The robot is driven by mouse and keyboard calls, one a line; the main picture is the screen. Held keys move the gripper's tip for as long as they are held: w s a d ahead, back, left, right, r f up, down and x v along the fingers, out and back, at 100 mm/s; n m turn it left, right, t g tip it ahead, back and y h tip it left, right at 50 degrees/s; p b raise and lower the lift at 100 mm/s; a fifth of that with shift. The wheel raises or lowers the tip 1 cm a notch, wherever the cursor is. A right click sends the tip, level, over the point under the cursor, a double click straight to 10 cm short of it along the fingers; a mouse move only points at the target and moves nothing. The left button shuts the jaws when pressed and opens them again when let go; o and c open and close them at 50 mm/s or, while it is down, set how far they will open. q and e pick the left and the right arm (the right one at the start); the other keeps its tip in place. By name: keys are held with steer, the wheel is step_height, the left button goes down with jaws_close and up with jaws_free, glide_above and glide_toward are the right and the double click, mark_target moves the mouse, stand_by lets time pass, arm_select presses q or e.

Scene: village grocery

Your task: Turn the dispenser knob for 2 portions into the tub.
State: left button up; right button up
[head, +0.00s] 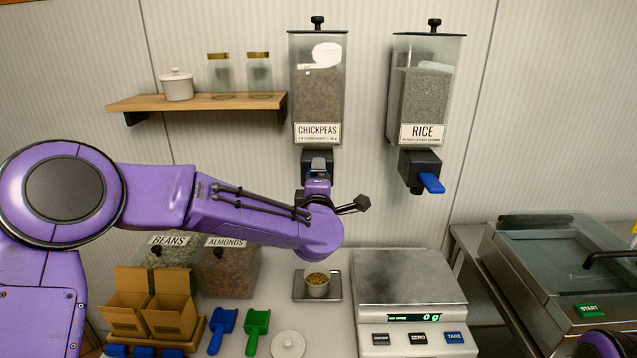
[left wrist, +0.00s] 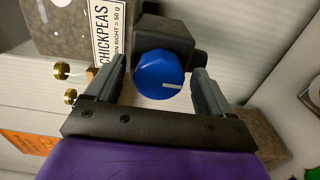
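The chickpeas dispenser (head: 318,95) hangs on the wall. Its blue knob (left wrist: 158,74) shows in the left wrist view, with a white mark pointing right. My left gripper (left wrist: 159,68) is open, one finger on each side of the knob, with narrow gaps visible between knob and fingers. In the head view my left gripper (head: 318,168) is at the dispenser's outlet, and my arm hides most of the knob. A small tub (head: 317,291) with yellowish contents stands below on a metal tray (head: 299,297). My right gripper is not in view.
A rice dispenser (head: 424,95) with a blue knob (head: 431,183) hangs to the right. A scale (head: 408,278) reading 0 g stands right of the tub. Bean and almond bins, cardboard boxes, scoops and a white lid (head: 288,345) are on the left. A shelf (head: 200,102) holds jars.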

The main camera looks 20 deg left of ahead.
arm_select(q)
steer(key=b+v, duration=0.3)
steer(key=v, duration=0.7)
steer(key=shift+s+b, duration=0.25)
steer(key=shift+b, duration=0.1)
stand_by(0.3)
